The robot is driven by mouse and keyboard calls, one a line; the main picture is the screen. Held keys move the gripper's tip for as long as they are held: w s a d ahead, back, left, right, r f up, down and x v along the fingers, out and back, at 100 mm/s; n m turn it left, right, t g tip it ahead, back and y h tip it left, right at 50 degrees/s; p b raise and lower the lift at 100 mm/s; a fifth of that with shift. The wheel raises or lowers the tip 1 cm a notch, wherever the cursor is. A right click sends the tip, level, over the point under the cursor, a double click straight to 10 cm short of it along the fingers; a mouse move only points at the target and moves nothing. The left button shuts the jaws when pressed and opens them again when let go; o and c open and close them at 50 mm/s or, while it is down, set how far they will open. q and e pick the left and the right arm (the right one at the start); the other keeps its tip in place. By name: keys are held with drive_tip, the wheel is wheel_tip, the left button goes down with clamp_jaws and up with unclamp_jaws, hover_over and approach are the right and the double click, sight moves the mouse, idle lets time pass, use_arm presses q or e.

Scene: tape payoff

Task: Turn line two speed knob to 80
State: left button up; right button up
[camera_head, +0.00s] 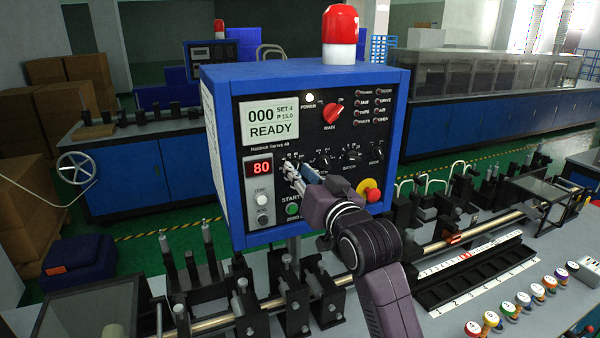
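The blue control box (224,190) stands at the centre with a black front panel. A red display (261,167) on it reads 80. My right gripper (293,170) reaches up from the lower right to the panel, just right of the display. Its fingertips are at a dial whose scale marks show above them. They hide the knob, and I cannot tell whether they grip it or only stand around it. My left gripper is not in view.
A red rotary knob (333,113), a batch knob (323,162), another black knob (354,156), a red-and-yellow stop button (370,190) and a green start button (292,209) surround the gripper. A red lamp (340,27) tops the box. Numbered colored pieces (509,310) lie at lower right.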

drive_tip(key=shift+s, duration=0.1)
drive_tip(key=v, duration=1.1)
drive_tip(key=shift+s+d, duration=0.2)
drive_tip(key=shift+s, duration=0.15)
drive_tip(key=shift+f, duration=0.1)
